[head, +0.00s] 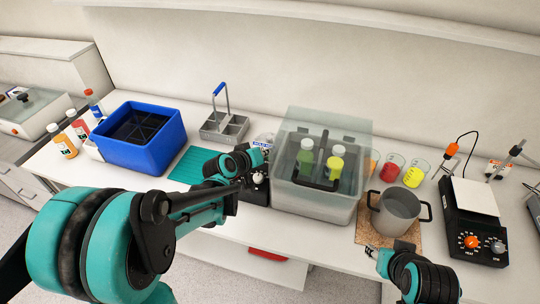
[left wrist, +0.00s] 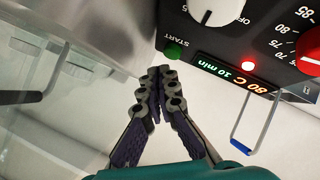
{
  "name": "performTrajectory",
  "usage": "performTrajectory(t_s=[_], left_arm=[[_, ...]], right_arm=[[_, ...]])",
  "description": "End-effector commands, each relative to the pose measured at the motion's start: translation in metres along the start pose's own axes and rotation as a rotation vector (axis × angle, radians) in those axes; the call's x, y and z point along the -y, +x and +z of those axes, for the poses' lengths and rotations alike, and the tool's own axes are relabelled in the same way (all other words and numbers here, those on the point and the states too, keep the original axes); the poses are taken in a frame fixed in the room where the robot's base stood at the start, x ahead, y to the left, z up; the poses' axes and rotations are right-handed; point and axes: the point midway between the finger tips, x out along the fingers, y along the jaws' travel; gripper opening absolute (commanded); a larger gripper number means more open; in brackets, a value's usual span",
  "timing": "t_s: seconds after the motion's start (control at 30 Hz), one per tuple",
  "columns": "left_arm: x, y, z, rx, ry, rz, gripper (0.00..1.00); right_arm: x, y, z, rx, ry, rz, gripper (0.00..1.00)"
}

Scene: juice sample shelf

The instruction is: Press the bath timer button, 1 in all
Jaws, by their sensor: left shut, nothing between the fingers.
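The water bath (head: 290,203) is a clear-walled tank with a black control box (head: 256,192) at its left. In the left wrist view the box's panel carries a green button (left wrist: 173,51) beside the word START, a lit display (left wrist: 232,75) reading 80 C 30 min, a glowing red light (left wrist: 248,65), a white knob (left wrist: 213,8) and a red knob (left wrist: 309,51). My left gripper (left wrist: 160,74) is shut and empty, its tips just below the green button in the picture. Contact cannot be told. My right gripper (head: 371,251) is by the beige mat's front edge, its jaws too small to judge.
Green (head: 306,157) and yellow (head: 335,169) bottles stand in a rack inside the bath. A grey pot (head: 396,212) stands on the mat (head: 370,236), right of the bath. A hotplate (head: 477,250) is further right. A blue crate (head: 150,155) and metal caddy (head: 210,132) stand left.

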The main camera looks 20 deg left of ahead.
Motion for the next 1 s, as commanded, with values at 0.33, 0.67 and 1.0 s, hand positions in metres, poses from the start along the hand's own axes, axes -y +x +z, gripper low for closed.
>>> performTrajectory(t_s=[0.33, 0.67, 1.0], left_arm=[[-0.004, -0.006, -0.004, 0.0, 0.0, 0.0, 0.0], [-0.022, -0.029, -0.022, 0.0, 0.0, 0.0, 0.0], [-0.025, -0.034, -0.025, 0.0, 0.0, 0.0, 0.0]], right_arm=[[0.0, -0.006, -0.004, 0.0, 0.0, 0.0, 0.4], [0.0, -0.028, -0.02, 0.0, 0.0, 0.0, 0.4], [0.0, -0.032, -0.023, 0.0, 0.0, 0.0, 0.4]])
